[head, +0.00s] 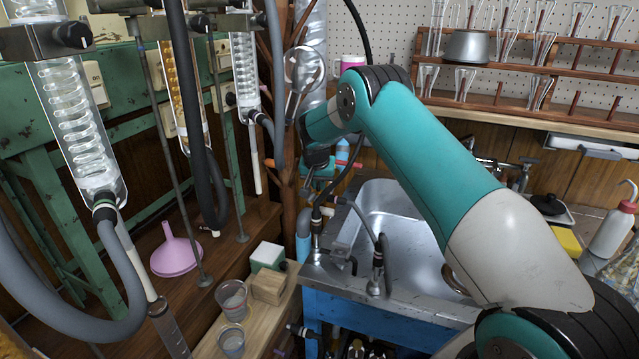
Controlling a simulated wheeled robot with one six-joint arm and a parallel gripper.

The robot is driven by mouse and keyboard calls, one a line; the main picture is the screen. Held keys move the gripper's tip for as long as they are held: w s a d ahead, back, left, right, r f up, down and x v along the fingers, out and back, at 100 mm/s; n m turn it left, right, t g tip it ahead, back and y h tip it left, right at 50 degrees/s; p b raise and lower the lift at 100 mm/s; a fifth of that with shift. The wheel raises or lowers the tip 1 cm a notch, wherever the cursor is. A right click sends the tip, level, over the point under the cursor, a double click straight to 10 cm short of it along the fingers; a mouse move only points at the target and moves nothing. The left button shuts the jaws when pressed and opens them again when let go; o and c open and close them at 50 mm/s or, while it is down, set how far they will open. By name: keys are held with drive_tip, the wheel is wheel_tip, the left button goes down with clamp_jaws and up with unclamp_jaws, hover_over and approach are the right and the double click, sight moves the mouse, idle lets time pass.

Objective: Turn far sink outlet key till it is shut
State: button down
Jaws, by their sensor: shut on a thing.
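My gripper (322,186) is at the back left corner of the sink (397,213), at the end of my teal and white arm. It is small and partly covered by dark hoses. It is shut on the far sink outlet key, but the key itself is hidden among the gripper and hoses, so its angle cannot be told. A nearer outlet (318,246) with a dark hose stands at the sink's left rim. Another outlet (378,268) with a hose stands at the front rim.
Glass condensers (78,130) hang on the left. A pink funnel (176,252), a wood block (268,287) and beakers (231,298) stand on the left benches. A glassware rack (500,95) is behind. A wash bottle (613,225) stands right of the sink.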

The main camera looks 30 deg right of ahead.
drive_tip(key=c, duration=1.1)
unclamp_jaws()
drive_tip(key=shift+c, duration=0.2)
drive_tip(key=v, duration=0.7)
drive_tip(key=shift+r, duration=0.25)
drive_tip(key=shift+a, duration=0.1)
drive_tip(key=shift+o, duration=0.9)
drive_tip(key=shift+s, duration=0.1)
drive_tip(key=shift+o, duration=0.2)
drive_tip(key=r+n, duration=0.1)
drive_tip(key=s+r+n+p, duration=0.1)
drive_tip(key=r, duration=0.1)
drive_tip(key=s+r+n+y+p, duration=0.1)
drive_tip(key=n, duration=0.1)
drive_tip(key=shift+s+d+r+t, duration=0.1)
drive_tip(key=shift+d+r+t, duration=0.05)
drive_tip(key=shift+d+t, duration=0.2)
drive_tip(key=shift+n, duration=0.3)
drive_tip(key=x, duration=1.2)
drive_tip(key=shift+a, duration=0.35)
